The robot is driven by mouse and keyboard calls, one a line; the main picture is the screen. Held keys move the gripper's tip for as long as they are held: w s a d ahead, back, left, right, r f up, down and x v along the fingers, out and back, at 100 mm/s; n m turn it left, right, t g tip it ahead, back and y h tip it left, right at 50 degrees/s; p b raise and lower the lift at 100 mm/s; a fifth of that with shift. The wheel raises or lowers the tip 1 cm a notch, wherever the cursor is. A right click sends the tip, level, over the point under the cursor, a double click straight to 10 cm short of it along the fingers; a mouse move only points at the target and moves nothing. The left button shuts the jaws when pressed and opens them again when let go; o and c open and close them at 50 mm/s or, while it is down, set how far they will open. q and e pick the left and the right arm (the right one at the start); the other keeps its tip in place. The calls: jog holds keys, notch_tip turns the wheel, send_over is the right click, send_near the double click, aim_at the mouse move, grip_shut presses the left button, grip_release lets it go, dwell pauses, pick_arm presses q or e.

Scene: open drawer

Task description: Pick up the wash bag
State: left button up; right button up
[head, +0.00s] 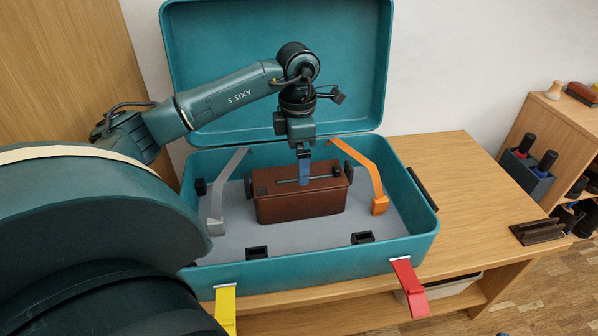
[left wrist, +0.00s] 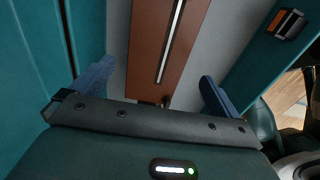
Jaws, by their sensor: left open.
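The wash bag (head: 300,207) is a brown box-shaped bag with a light zip strip along its top. It stands on the grey floor of an open teal case (head: 330,268). My left gripper (head: 304,178) points down over the middle of the bag's top, with blue fingers. In the left wrist view, the bag (left wrist: 146,55) lies between the two spread fingers of my left gripper (left wrist: 155,90), which is open and empty. Whether the fingers touch the bag cannot be told. My right gripper is not in view.
The case lid (head: 275,60) stands open behind the arm. A grey strap arm (head: 220,195) and an orange one (head: 375,180) flank the bag. Yellow (head: 226,308) and red (head: 409,285) latches hang at the front. The wooden bench (head: 455,200) has clear room at right.

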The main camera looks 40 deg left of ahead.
aim_at(298, 187)
pick_arm(q)
notch_tip(298, 187, down, 5)
jog(key=shift+f+b, duration=0.1)
jog(key=shift+b, duration=0.6)
jog(key=f+b, duration=0.2)
jog(key=f, duration=0.1)
jog(key=shift+w+a+f, duration=0.1)
jog(key=shift+w+f, duration=0.1)
jog(key=shift+f, duration=0.05)
jog(key=shift+f+b, duration=0.35)
jog(key=shift+f, duration=0.4)
jog(key=shift+r, duration=0.1)
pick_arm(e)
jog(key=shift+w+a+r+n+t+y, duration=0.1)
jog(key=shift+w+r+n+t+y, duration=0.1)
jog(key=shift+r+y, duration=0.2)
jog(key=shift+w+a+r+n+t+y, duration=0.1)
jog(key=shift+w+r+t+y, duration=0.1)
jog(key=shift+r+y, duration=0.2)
pick_arm(q)
jog(key=shift+c, duration=0.4)
jog(key=c, duration=1)
